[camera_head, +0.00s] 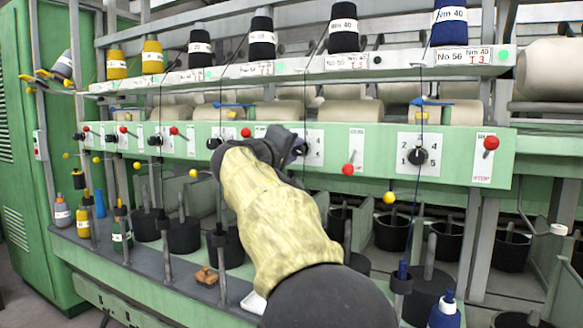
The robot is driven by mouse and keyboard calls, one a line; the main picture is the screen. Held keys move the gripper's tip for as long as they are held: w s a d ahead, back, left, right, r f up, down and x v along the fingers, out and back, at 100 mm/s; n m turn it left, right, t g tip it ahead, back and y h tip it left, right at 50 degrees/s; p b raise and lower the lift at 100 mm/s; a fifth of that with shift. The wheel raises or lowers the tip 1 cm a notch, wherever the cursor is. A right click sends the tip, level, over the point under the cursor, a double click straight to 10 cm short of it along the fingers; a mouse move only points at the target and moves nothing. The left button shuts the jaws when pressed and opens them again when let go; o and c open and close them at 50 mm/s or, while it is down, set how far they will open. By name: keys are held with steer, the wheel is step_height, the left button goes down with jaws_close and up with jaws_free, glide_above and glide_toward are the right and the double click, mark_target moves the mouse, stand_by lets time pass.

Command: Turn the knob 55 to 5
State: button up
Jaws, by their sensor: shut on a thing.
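My gripper (293,146) is at the green panel, at the white dial plate (316,153) below the label that seems to read No 55 (346,62). It is shut on the dark knob there. The knob is mostly hidden behind my gripper and wrist, so where it points cannot be seen. The numbers 3 and 4 show on the right part of the plate; the left part is covered. My forearm, in a pale yellow cover, reaches up from the bottom middle.
To the right, another black knob (418,156) sits on a numbered plate under No 56. Red-tipped levers (348,169) and yellow balls (389,197) stick out near the panel. Thread cones (344,28) stand on the shelf above. Black pots (392,230) and spindles stand below.

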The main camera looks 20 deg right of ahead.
steer(key=shift+f+m+b, duration=0.1)
steer(key=shift+m+b, duration=0.35)
steer(key=shift+m, duration=0.05)
steer(key=o, duration=1)
steer(key=shift+a, duration=0.1)
steer(key=v, duration=1.7)
steer(key=shift+s+a+b, duration=0.15)
steer(key=shift+b, duration=0.15)
